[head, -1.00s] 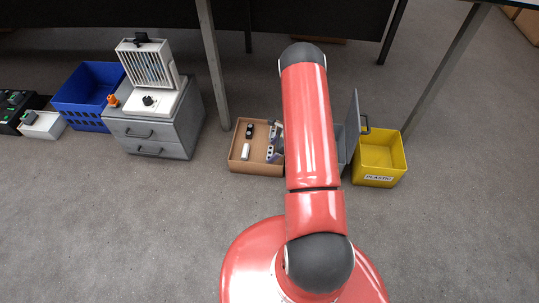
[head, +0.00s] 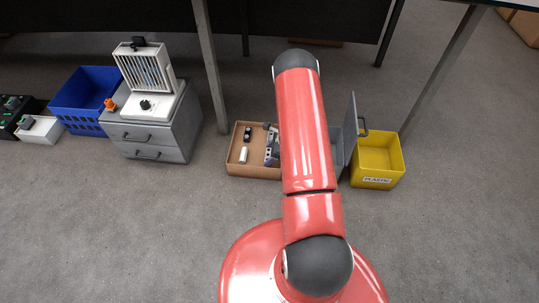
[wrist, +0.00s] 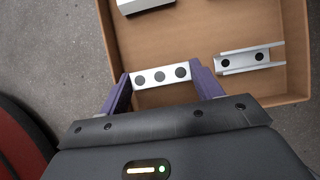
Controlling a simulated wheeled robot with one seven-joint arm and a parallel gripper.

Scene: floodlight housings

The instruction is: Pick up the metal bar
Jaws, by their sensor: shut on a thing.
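The metal bar (wrist: 160,76) is a short silver piece with three dark round holes. In the wrist view it sits between the two purple fingers of my gripper (wrist: 161,78), which is shut on it at both ends. The bar is over the inside of the brown cardboard box (wrist: 190,30); I cannot tell whether it still touches the floor of the box. In the head view the box (head: 236,166) stands on the floor left of my arm, and my arm hides its right side. My gripper shows only partly there.
A silver channel piece (wrist: 250,59) and a pale block (wrist: 144,4) lie in the box. In the head view, a grey bin's raised lid (head: 350,125) and a yellow bin (head: 377,160) stand right of my arm. A grey drawer unit (head: 155,140) and blue crate (head: 85,95) stand left.

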